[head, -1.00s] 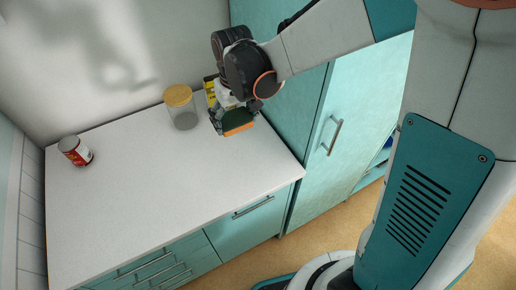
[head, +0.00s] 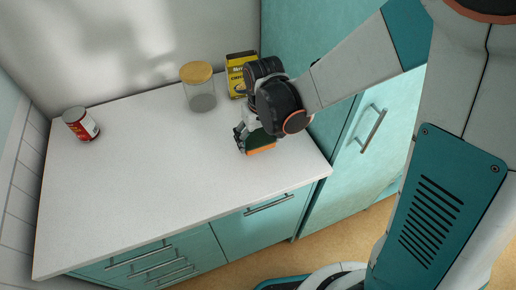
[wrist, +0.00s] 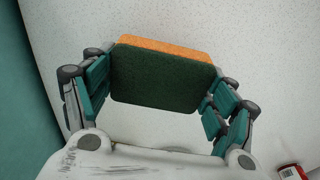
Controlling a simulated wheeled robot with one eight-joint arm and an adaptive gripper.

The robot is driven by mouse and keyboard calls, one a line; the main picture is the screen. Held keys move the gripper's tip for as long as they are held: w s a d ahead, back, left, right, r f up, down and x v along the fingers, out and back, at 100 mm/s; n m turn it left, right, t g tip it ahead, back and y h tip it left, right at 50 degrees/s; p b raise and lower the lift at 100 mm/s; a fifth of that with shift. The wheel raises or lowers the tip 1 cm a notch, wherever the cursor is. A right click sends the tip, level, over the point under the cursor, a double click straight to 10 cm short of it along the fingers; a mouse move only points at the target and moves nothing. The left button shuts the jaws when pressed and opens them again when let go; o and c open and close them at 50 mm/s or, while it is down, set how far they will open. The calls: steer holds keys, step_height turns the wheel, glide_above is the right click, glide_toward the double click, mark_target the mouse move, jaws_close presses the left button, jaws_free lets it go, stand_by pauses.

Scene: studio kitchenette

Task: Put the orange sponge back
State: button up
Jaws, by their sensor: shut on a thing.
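The orange sponge (head: 262,150) has a dark green scouring face and is at the right part of the white counter in the head view. In the wrist view the sponge (wrist: 162,78) sits between the two fingers, with its green face toward the camera and an orange strip along its far edge. My gripper (wrist: 160,85) is shut on it, one finger at each short end. In the head view my gripper (head: 250,138) is partly hidden by my wrist. I cannot tell whether the sponge touches the counter.
A glass jar with a wooden lid (head: 199,88) and a yellow box (head: 240,72) stand at the back, behind my gripper. A red can (head: 81,124) stands at the far left. A tall teal cabinet (head: 345,110) borders the counter's right side. The counter's middle (head: 150,170) is clear.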

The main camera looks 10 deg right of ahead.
mark_target(258, 147)
steer(key=shift+f+b, duration=1.4)
steer(key=shift+f, duration=0.65)
steer(key=shift+f, duration=0.2)
steer(key=o, duration=1.1)
steer(key=shift+r, duration=0.1)
steer(key=r+p, duration=0.3)
steer(key=r, duration=0.1)
steer(key=s+r+p, duration=0.1)
steer(key=r+p, duration=0.2)
steer(key=r, duration=0.1)
steer(key=r+p, duration=0.2)
steer(key=r, duration=0.2)
steer(key=shift+s+d+p, duration=0.25)
steer(key=shift+p, duration=0.15)
